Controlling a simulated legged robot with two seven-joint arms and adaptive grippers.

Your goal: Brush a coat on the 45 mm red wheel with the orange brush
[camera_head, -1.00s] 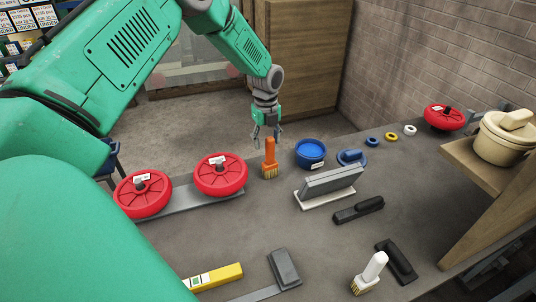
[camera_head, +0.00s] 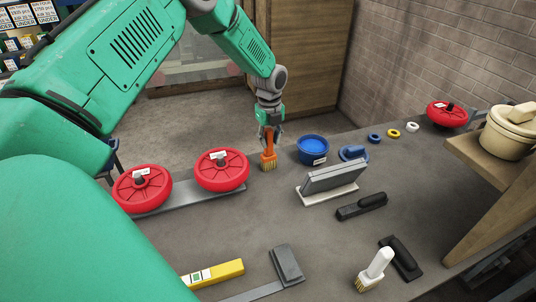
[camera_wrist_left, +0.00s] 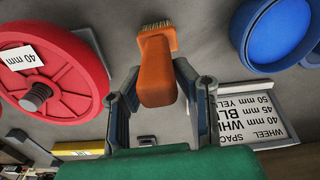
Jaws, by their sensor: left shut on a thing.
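The orange brush (camera_head: 268,155) stands upright with its bristles down at the table, left of the blue tub. My left gripper (camera_head: 269,136) is shut on its handle from above; the brush also shows between the fingers in the left wrist view (camera_wrist_left: 157,68). Three red wheels are in view: one at the left (camera_head: 141,189), one beside it (camera_head: 221,171), and one at the far right (camera_head: 447,113). The wheel in the left wrist view (camera_wrist_left: 60,75) carries a "40 mm" label. The other wheels' labels are too small to read. My right gripper is not in view.
A blue tub (camera_head: 312,150) stands just right of the brush. A tilted sign (camera_head: 335,176) on a white base stands in front of it. Blue, yellow and white rings (camera_head: 393,133) lie at the back. A white brush (camera_head: 374,270) stands front right.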

